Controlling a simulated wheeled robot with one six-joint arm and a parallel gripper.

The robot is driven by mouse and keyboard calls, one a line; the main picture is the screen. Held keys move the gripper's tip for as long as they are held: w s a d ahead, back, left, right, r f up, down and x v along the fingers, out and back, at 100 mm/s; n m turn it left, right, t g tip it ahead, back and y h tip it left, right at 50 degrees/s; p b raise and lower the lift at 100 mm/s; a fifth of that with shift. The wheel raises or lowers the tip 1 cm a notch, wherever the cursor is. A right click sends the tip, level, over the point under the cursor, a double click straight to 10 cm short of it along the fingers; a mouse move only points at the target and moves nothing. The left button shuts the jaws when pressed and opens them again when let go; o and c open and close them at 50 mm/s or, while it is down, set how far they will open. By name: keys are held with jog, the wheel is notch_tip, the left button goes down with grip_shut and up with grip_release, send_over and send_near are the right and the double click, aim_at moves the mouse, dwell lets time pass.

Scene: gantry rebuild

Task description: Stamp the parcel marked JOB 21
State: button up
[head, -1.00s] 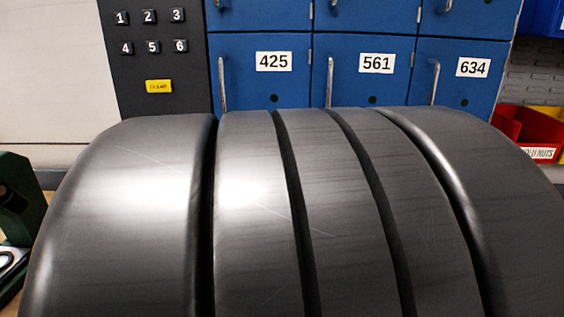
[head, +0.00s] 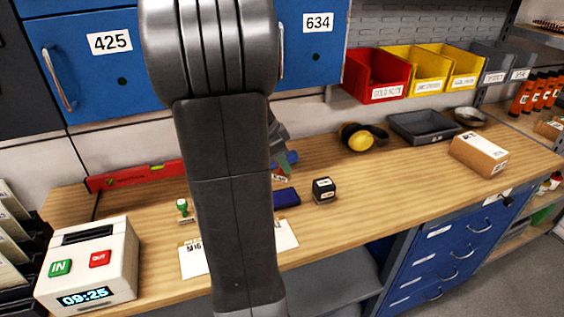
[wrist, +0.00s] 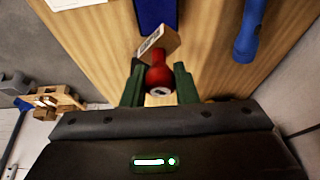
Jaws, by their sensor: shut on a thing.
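My gripper (wrist: 158,88) has green fingers and is shut on a red-handled stamp (wrist: 157,77). The stamp has a pale wooden block with a printed label, pointing away from the wrist. In the head view my gripper (head: 284,166) is partly hidden behind my arm, above the bench. A blue ink pad (head: 286,198) lies below it; it also shows ahead of the stamp in the wrist view (wrist: 155,12). A brown parcel (head: 475,155) with a white label sits at the bench's right; its writing is too small to read.
A green-handled stamp (head: 183,209), a black stamp (head: 323,190) and white paper (head: 193,262) are on the bench. A time clock (head: 88,262) stands at front left. Yellow ear defenders (head: 358,139) and a grey tray (head: 420,127) are at the back. Bench between ink pad and parcel is mostly clear.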

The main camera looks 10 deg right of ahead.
aim_at(280, 179)
jog(key=shift+f+b, duration=1.8)
jog(key=shift+f, duration=1.15)
jog(key=shift+s+a+f+b, duration=0.1)
jog(key=shift+s+f+b, duration=0.05)
jog(key=shift+f+b, duration=0.6)
dwell(0.4)
jog(key=shift+r, duration=0.2)
jog(key=shift+r+p, duration=2.05)
jog(key=shift+r, duration=1.45)
